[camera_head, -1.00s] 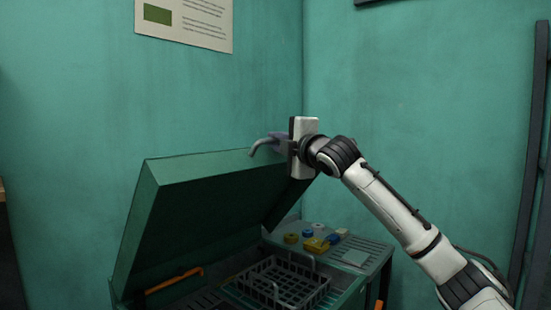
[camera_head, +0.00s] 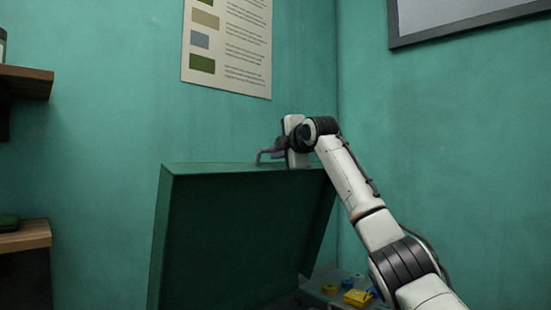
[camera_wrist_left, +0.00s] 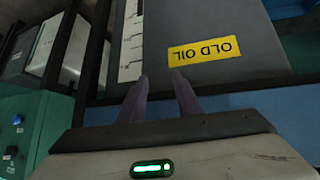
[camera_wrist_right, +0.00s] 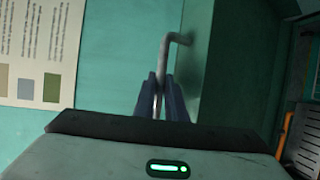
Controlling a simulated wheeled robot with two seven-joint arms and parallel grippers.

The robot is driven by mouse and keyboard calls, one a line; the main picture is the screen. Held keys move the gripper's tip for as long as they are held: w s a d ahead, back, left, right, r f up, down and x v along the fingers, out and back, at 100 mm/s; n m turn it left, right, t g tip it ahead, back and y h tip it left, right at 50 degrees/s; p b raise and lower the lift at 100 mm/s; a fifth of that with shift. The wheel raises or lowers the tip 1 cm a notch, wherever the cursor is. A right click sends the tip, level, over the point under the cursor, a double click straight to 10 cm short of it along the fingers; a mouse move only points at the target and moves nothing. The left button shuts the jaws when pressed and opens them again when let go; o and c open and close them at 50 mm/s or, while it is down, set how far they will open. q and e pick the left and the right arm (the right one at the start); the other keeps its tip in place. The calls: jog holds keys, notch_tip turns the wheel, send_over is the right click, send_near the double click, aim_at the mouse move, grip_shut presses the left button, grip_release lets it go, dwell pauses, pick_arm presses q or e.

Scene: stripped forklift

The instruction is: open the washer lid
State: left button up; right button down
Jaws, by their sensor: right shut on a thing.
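The green washer lid (camera_head: 235,235) stands raised and steeply tilted in the head view, its inner side toward me. A bent grey handle (camera_head: 264,153) sticks out at its top edge. My right gripper (camera_head: 277,149) is at this handle at the top of the lid. In the right wrist view its fingers (camera_wrist_right: 161,98) are shut on the handle (camera_wrist_right: 165,60), with the green lid (camera_wrist_right: 225,70) beside it. My left gripper (camera_wrist_left: 160,98) shows only in the left wrist view. Its fingers are apart with nothing between them, in front of a grey container marked OLD OIL (camera_wrist_left: 195,45).
Yellow and blue small items (camera_head: 357,297) lie on the surface right of the lid. A poster (camera_head: 228,45) hangs on the wall behind. Wooden shelves (camera_head: 25,237) are at the left. A green box with a blue button (camera_wrist_left: 20,130) is near my left gripper.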

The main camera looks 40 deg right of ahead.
pick_arm(q)
jog(key=shift+w+a, duration=0.15)
jog(key=shift+w, duration=0.3)
pick_arm(e)
jog(key=shift+w+r, duration=0.2)
jog(key=shift+w, duration=0.3)
jog(key=shift+w+r, duration=0.15)
jog(key=shift+w, duration=0.3)
jog(key=shift+g, duration=0.3)
jog(key=shift+d, duration=0.1)
jog(key=c, duration=2.1)
grip_release()
